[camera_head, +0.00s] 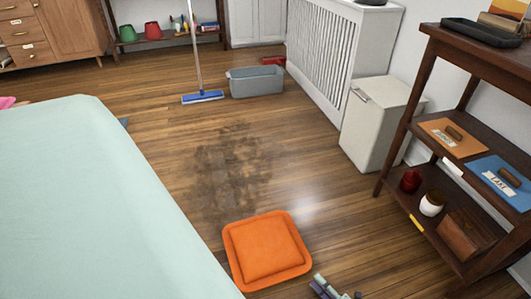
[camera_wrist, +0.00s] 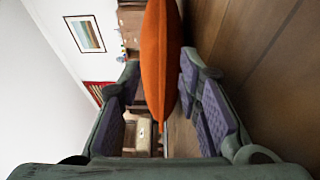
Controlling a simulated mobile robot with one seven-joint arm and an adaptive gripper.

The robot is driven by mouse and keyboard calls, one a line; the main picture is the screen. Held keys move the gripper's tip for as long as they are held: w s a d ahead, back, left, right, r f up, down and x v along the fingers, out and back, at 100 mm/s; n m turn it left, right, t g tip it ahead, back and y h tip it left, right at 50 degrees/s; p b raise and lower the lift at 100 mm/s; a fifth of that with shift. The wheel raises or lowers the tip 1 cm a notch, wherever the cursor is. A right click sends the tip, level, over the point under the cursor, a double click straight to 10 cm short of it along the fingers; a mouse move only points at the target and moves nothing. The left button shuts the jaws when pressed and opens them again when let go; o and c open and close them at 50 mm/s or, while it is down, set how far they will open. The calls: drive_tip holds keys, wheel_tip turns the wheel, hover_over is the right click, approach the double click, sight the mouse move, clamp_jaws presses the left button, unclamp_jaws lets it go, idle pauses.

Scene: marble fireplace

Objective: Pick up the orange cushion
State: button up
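The orange cushion (camera_head: 266,250) is a square pad with a raised middle and a flat rim. It lies on the wooden floor at the bottom centre of the head view. In the wrist view the cushion (camera_wrist: 162,55) is seen edge-on, its near edge between my two fingers. My gripper (camera_head: 322,284) is partly in the head view, just right of the cushion's lower right corner. In the wrist view my gripper (camera_wrist: 159,82) is open; a gap shows at the left finger, while the right finger is very close to the cushion. Contact there cannot be told.
A pale green bed or table top (camera_head: 95,200) stands close left of the cushion. A dark wooden shelf unit (camera_head: 400,120) and a white bin (camera_head: 378,125) stand to the right. A dark stain (camera_head: 230,170) marks the floor beyond the cushion. A mop (camera_head: 203,96) and a grey tub (camera_head: 255,83) are further back.

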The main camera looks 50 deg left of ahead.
sight(306, 267)
drive_tip(key=shift+a+f, duration=0.15)
drive_tip(key=shift+a, duration=0.4)
drive_tip(key=a, duration=0.6)
drive_tip(key=shift+w+a, duration=0.1)
drive_tip(key=shift+a, duration=0.15)
drive_tip(key=shift+c, duration=0.4)
clamp_jaws()
